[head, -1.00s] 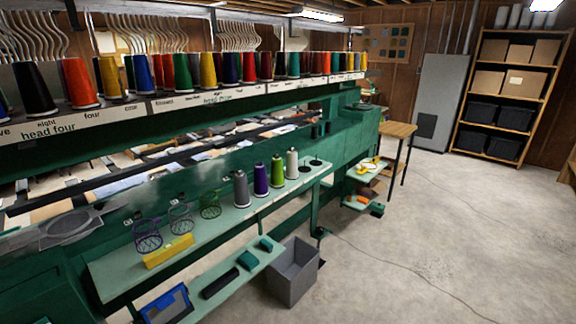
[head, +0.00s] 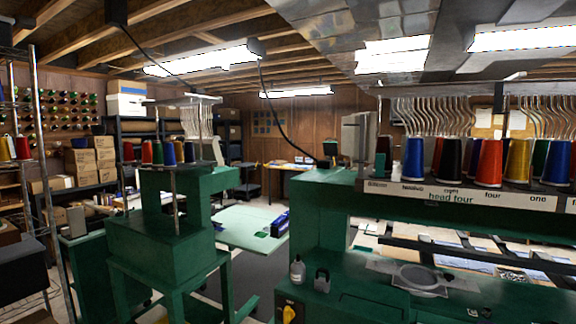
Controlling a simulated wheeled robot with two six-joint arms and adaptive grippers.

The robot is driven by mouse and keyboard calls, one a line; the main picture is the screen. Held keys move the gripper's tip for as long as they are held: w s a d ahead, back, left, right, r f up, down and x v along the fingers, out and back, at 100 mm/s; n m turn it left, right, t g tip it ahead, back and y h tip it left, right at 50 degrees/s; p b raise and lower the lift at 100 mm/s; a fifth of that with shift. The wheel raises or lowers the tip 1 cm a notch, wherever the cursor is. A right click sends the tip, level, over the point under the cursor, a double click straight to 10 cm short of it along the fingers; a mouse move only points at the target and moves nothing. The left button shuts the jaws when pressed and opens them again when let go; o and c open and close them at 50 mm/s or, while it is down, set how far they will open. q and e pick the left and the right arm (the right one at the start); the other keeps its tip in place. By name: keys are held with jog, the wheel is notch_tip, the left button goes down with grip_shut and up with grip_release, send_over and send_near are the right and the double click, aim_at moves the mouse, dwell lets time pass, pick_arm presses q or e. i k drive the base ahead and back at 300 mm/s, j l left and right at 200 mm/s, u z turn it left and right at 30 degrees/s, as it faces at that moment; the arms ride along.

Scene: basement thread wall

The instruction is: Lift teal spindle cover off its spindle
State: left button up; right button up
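I cannot make out a teal spindle cover for certain in the head view. A rack of thread cones stands on the green machine (head: 325,215) at right, with a blue cone (head: 413,158), a red cone (head: 488,165) and a yellow cone (head: 517,162) among them. A small dark teal-green piece (head: 380,166) sits at the rack's left end; I cannot tell whether it is a cone or a cover. Neither of my grippers is in view.
A smaller green machine (head: 160,225) stands at left with its own cones. A pale green table (head: 240,228) lies between the machines. A metal rack (head: 40,150) is at far left, cardboard boxes (head: 90,158) behind. A grey hoop (head: 420,278) is at lower right.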

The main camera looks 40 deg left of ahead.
aim_at(380, 163)
jog(key=u, duration=0.7)
